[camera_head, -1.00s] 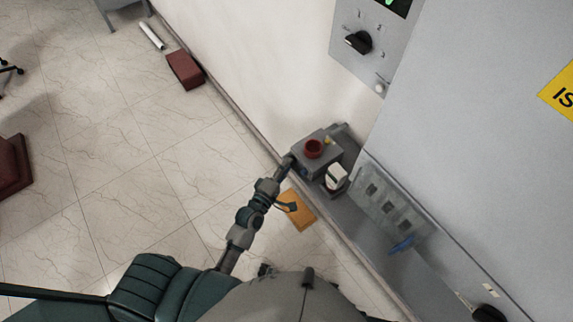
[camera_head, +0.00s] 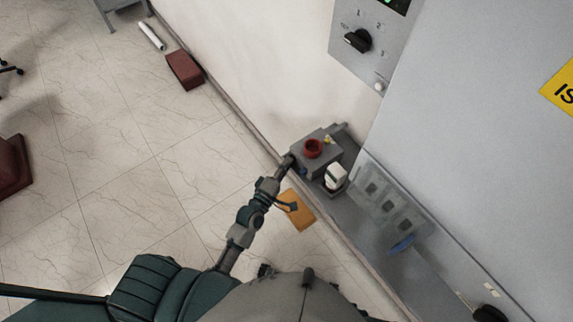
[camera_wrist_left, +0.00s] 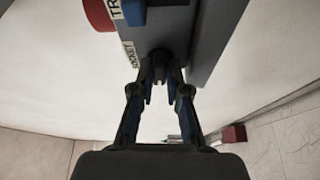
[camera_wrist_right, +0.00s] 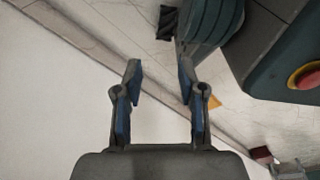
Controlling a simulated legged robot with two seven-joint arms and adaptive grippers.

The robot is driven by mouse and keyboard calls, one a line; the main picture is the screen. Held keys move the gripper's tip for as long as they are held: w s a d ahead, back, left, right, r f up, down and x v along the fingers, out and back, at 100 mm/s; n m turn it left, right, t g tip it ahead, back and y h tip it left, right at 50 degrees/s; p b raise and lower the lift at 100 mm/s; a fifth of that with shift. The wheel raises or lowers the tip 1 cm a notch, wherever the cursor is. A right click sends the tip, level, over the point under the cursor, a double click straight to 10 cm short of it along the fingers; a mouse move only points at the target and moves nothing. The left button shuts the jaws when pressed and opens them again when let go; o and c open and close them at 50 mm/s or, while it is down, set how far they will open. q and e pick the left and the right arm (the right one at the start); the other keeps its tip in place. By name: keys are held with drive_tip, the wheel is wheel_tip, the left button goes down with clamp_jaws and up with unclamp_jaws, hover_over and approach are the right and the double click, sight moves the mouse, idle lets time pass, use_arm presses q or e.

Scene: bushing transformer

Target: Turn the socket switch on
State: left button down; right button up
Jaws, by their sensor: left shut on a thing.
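A grey box (camera_head: 322,160) with a red ring-shaped part (camera_head: 313,148) on top is fixed at the wall in the head view. In the left wrist view the box (camera_wrist_left: 185,20) carries a "SOCKET" label beside a small dark switch (camera_wrist_left: 160,53). My left gripper (camera_wrist_left: 160,88) is shut on this switch, with its fingertips at the box's lower face. In the head view the left gripper (camera_head: 288,160) meets the box's left side, and the switch is hidden. My right gripper (camera_wrist_right: 160,80) is open and empty in the right wrist view.
A panel with a black rotary knob (camera_head: 358,40) is above. A white item (camera_head: 336,175) and a clear-covered socket panel (camera_head: 391,206) are right of the box. An orange item (camera_head: 298,211) lies below.

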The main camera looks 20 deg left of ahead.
use_arm(q)
drive_tip(key=shift+w+a+f+m+h+b, duration=0.2)
drive_tip(key=shift+m+h+b, duration=1)
drive_tip(key=shift+m, duration=2.35)
drive_tip(key=shift+s+f+m+h+b, duration=0.1)
drive_tip(key=shift+f+m+h+b, duration=0.3)
drive_tip(key=shift+m+h, duration=2.3)
drive_tip(key=shift+w+a+f+m+h+b, duration=0.15)
drive_tip(key=shift+m+h+b, duration=0.65)
drive_tip(key=shift+m, duration=3.65)
use_arm(e)
drive_tip(key=w+a+r, duration=0.1)
drive_tip(key=w+r, duration=0.7)
drive_tip(key=r, duration=0.2)
drive_tip(key=shift+w+a+r+t, duration=0.2)
drive_tip(key=shift+a+r+t, duration=0.05)
drive_tip(key=shift+a+t, duration=0.1)
drive_tip(key=shift+r, duration=0.1)
use_arm(q)
drive_tip(key=c, duration=1.4)
unclamp_jaws()
drive_tip(key=shift+c, duration=0.2)
drive_tip(key=shift+r, duration=0.15)
drive_tip(key=v, duration=1.2)
